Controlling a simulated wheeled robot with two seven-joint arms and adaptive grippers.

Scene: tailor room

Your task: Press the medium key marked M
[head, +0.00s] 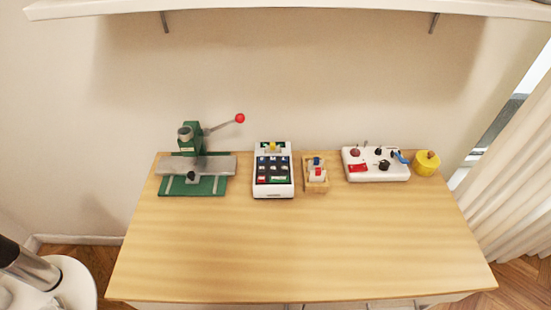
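A white keypad device (286,190) stands near the back of the wooden table, left of the middle. Its dark key panel (273,168) faces up and holds several small dark keys, with a red key (262,180) at the lower left. A pale green-edged strip with a yellow part (272,147) sits at its top. The key markings are too small to read, so I cannot tell which key bears the M. Neither of my grippers shows in the head view.
A green press (191,140) with a red-knobbed lever stands left of the keypad. A wooden tray (306,186) with small blocks, a white control box (398,174) and a yellow pot (426,167) stand to its right. The front of the table (300,250) is clear. A shelf hangs above.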

